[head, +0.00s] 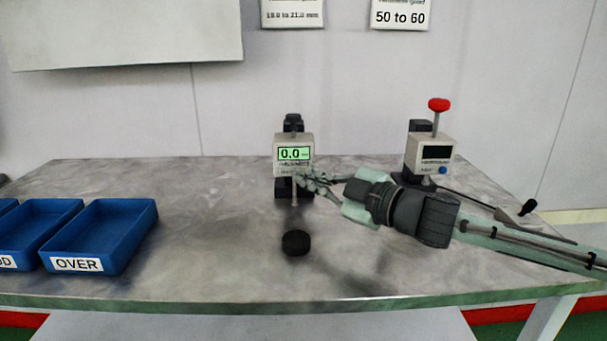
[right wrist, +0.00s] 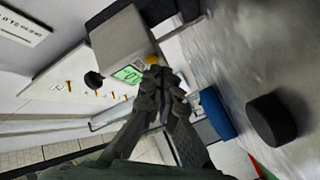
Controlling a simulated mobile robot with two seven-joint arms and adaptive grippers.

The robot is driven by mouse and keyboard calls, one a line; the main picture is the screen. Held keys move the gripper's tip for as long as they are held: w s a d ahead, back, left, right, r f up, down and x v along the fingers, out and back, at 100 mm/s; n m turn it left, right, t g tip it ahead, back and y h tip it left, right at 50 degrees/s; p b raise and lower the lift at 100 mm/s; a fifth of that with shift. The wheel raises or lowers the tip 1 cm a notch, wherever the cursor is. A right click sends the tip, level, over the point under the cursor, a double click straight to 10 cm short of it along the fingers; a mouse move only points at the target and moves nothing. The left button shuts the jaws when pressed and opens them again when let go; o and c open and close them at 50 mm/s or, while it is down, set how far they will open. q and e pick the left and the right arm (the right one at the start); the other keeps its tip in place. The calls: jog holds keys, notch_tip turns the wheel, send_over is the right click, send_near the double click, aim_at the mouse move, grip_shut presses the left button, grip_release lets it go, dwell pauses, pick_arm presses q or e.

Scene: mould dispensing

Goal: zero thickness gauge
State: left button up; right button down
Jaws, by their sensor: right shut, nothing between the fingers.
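The thickness gauge (head: 294,141) stands upright at the back middle of the table. Its lit green display reads 0.0 in the head view. In the right wrist view the gauge (right wrist: 122,42) is tilted, with its green display (right wrist: 127,75) and a yellow button (right wrist: 151,59) close to my fingertips. My right gripper (head: 303,178) is shut and empty, its tips at the lower front of the gauge. The fingers (right wrist: 155,82) hide part of the gauge face; I cannot tell whether they touch it. My left gripper is not in view.
A black puck (head: 295,243) lies on the table (head: 200,260) in front of the gauge. Blue trays, one labelled OVER (head: 125,237), stand at the left. A second device with a red knob (head: 438,104) stands behind my right arm. The table between trays and puck is clear.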

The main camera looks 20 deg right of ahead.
jog(key=shift+s+a, duration=0.15)
jog(key=shift+s, duration=0.25)
jog(key=shift+s, duration=0.1)
jog(key=shift+s+a+f+b, duration=0.15)
jog(key=shift+s+b, duration=0.1)
jog(key=shift+b, duration=0.15)
jog(key=s+b, duration=0.1)
jog(key=s, duration=0.2)
jog(key=shift+s+a+b, duration=0.1)
jog(key=shift+a+b, duration=0.25)
jog(key=shift+a, duration=0.05)
jog(key=shift+s+a, duration=0.15)
jog(key=shift+s, duration=0.35)
